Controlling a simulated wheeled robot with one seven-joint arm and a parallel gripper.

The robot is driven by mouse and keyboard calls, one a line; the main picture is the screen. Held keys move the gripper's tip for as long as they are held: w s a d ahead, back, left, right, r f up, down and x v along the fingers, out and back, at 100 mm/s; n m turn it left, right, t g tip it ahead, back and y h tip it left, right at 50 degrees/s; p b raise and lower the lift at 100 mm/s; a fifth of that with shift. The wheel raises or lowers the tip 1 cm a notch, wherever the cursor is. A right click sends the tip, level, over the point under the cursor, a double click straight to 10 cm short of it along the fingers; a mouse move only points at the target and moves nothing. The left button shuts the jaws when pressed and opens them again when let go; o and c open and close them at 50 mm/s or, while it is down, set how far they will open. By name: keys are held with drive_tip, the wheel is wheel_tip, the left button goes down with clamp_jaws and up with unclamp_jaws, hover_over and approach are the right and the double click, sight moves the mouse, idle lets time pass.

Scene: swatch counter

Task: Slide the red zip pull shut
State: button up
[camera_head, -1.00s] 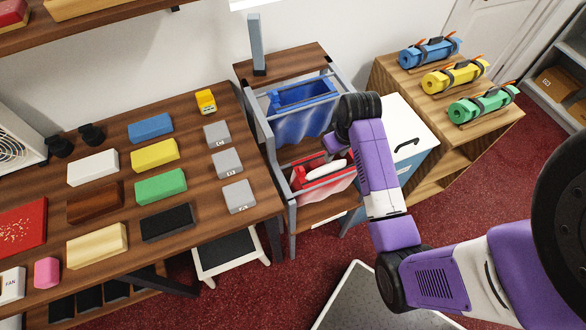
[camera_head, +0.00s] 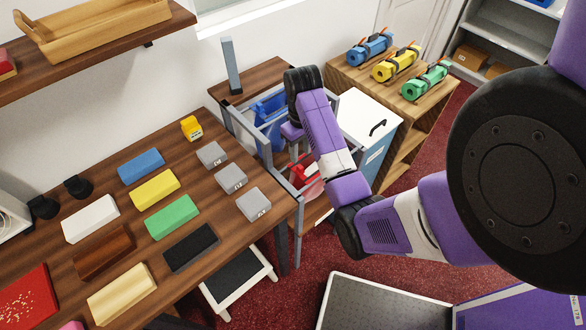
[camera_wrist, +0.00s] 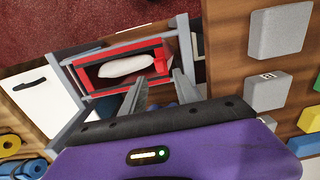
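A red pouch hangs in the grey metal rack; its red rim (camera_wrist: 115,55) frames an open mouth in the wrist view. A white oblong item (camera_wrist: 126,66) lies inside and shows through the opening. Part of the red pouch also shows in the head view (camera_head: 304,173), mostly behind my arm. The red zip pull is not clearly distinguishable; a red part (camera_wrist: 160,66) stands at the right end of the mouth. My gripper (camera_wrist: 160,92) has its two grey fingers apart and nothing visible between them. The fingertips appear near the pouch's right end; contact cannot be told.
A blue pouch (camera_head: 268,112) hangs behind the red one. The rack's grey bars (camera_head: 297,200) surround both. The wooden counter (camera_head: 225,215) with grey blocks is at left; a white cabinet (camera_head: 362,125) is close at right.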

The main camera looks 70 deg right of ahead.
sight(300, 166)
drive_tip(key=shift+f+p, duration=0.4)
drive_tip(key=shift+f, duration=3.15)
clamp_jaws()
